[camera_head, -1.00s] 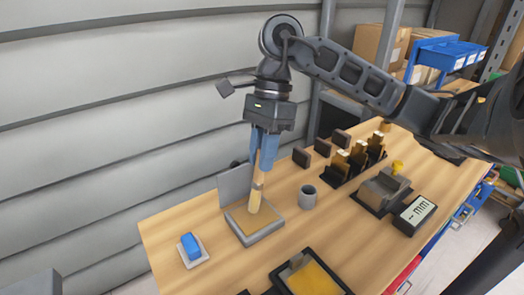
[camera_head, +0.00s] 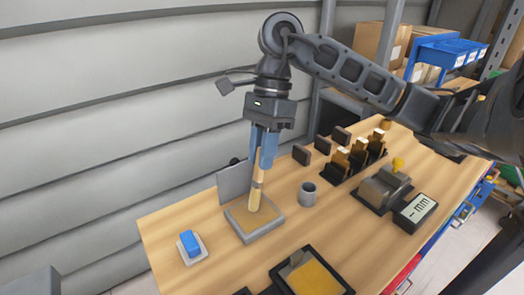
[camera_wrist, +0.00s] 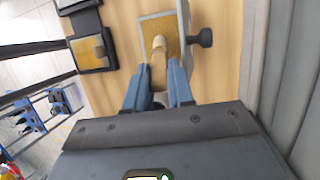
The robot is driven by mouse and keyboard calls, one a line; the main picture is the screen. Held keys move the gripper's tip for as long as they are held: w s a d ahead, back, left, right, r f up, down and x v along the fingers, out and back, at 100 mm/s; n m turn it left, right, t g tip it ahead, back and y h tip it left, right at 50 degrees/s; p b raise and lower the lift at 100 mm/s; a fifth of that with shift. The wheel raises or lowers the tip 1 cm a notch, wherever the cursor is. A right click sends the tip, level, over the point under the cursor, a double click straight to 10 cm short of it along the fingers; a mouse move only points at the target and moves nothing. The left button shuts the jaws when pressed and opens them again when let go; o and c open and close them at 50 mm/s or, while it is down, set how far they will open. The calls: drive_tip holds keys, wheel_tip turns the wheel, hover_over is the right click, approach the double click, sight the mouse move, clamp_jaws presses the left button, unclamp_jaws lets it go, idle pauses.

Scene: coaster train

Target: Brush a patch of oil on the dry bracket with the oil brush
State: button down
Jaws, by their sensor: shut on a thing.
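My gripper (camera_head: 263,147) is shut on the oil brush (camera_head: 258,180), a pale wooden stick held upright with its lower end down. In the wrist view the brush (camera_wrist: 158,62) runs between the blue fingers (camera_wrist: 158,88). Its end is over the tan face of a grey L-shaped piece (camera_head: 262,234) with an upright plate, which looks like the bracket. That piece also shows in the wrist view (camera_wrist: 183,22). I cannot tell whether the brush end touches it. A dark tray with an amber surface (camera_head: 312,279) lies in front, with a small block on it.
A blue block on a white pad (camera_head: 191,245) lies left of the bracket. A grey cup (camera_head: 307,194) stands close on its right. Dark holders with upright pieces (camera_head: 352,160), a grey device (camera_head: 384,188) and a display (camera_head: 415,209) are farther right. The wall is behind.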

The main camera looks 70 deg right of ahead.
drive_tip(key=shift+f+b, duration=0.45)
drive_tip(key=shift+b, duration=0.15)
idle(0.5)
drive_tip(key=shift+f+b, duration=0.1)
drive_tip(key=shift+b, duration=0.7)
idle(2.8)
drive_tip(key=shift+r+p, duration=0.75)
drive_tip(key=shift+r, duration=2.85)
